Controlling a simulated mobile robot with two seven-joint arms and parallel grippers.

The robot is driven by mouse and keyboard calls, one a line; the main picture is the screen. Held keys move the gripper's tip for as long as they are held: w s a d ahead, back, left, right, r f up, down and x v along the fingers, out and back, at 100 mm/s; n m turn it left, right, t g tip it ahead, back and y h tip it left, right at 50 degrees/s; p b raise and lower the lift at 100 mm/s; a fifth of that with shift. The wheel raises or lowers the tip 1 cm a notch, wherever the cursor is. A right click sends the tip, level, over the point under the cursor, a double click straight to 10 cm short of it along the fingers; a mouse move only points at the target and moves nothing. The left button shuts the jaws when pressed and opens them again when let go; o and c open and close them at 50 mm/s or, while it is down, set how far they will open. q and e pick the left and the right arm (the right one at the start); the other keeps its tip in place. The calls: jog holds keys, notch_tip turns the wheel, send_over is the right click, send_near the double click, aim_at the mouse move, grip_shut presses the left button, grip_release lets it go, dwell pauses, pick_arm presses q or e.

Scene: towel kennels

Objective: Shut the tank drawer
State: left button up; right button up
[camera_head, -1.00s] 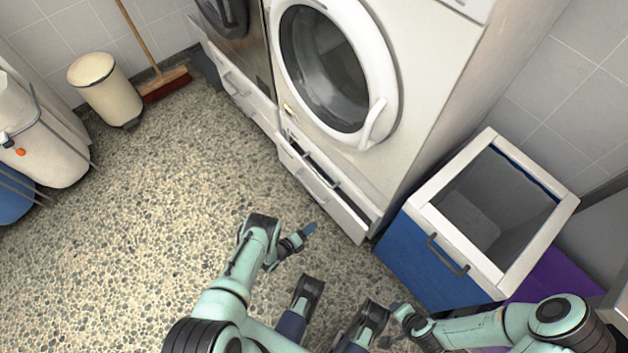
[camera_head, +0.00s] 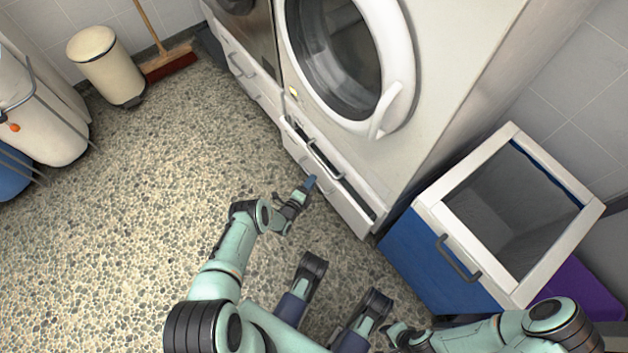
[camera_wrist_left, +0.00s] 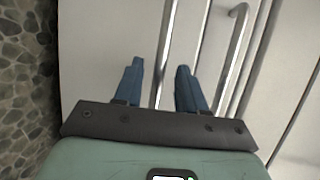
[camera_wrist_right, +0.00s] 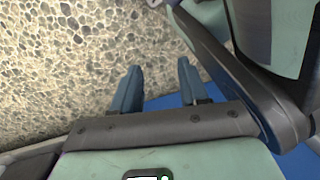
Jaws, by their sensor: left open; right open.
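The tank drawer (camera_head: 352,210) is the white, low drawer under the round-door machine. It stands slightly pulled out, with a dark gap along its top edge. Its bar handle (camera_head: 325,160) also shows in the left wrist view (camera_wrist_left: 236,50). My left gripper (camera_head: 310,184) is open and empty, right at the drawer front. In the left wrist view its blue fingers (camera_wrist_left: 162,82) point at the pale drawer front; I cannot tell whether they touch it. My right gripper (camera_head: 394,331) is open and empty, low beside the blue bin unit; its fingers show over the floor in the right wrist view (camera_wrist_right: 158,88).
A blue-and-white open bin unit (camera_head: 440,212) with a handle stands to the right of the machine (camera_head: 440,70). A closed drawer (camera_head: 242,68) sits under the neighbouring machine. A cream pedal bin (camera_head: 108,68) and a broom (camera_head: 168,63) are at the back left. The speckled floor (camera_head: 140,190) between is clear.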

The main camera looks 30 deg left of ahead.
pick_arm(q)
jog(key=shift+w+f+b, duration=0.15)
jog(key=shift+w+b, duration=0.1)
jog(key=shift+w, duration=0.45)
jog(key=shift+w+f+b, duration=0.1)
jog(key=shift+w+b, duration=0.15)
jog(key=shift+w, duration=0.4)
pick_arm(e)
jog(key=s, duration=0.1)
jog(key=s+f+g, duration=0.1)
jog(key=s, duration=0.1)
jog(key=shift+d+f, duration=0.15)
jog(key=shift+w, duration=0.1)
